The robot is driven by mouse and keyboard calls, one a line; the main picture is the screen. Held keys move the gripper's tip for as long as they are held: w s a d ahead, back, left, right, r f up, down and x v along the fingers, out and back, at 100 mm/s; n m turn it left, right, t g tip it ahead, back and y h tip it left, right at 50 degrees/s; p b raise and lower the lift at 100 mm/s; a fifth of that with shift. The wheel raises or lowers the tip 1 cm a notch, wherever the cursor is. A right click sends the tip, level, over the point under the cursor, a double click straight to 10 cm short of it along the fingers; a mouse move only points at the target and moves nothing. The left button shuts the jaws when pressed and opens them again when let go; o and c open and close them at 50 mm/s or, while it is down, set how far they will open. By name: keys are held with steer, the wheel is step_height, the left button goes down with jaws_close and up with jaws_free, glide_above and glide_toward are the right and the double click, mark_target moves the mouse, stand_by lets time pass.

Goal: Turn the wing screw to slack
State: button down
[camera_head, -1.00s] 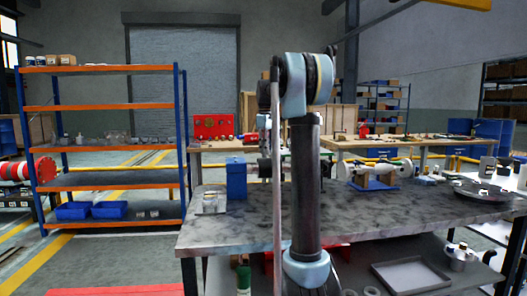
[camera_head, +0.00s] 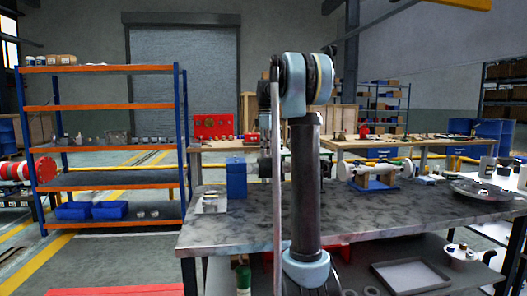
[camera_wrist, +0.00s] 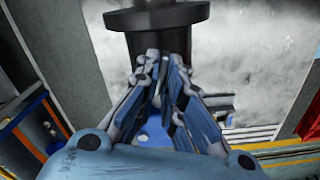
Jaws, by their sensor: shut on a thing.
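In the wrist view, my gripper (camera_wrist: 166,62) points up the picture with its two blue fingers close together. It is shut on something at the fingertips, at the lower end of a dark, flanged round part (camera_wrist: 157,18). The wing screw is not clearly visible; the fingers hide most of what they hold, so its angle cannot be told. In the head view, my arm's upright link and elbow stand in front of the work area and largely hide the gripper. A blue block (camera_head: 236,178) stands on the bench just left of the arm.
The grey stone-topped bench (camera_head: 225,238) has bare room at its front. A shaft assembly on a blue stand (camera_head: 374,183) and a round dark plate (camera_head: 484,191) are to the right. Orange shelving (camera_head: 110,181) stands left.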

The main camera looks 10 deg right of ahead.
steer(key=shift+w, duration=0.1)
steer(key=c, duration=1.7)
jaws_free()
steer(key=shift+f, duration=0.1)
step_height(320, 180, up, 12)
steer(key=shift+f, duration=0.1)
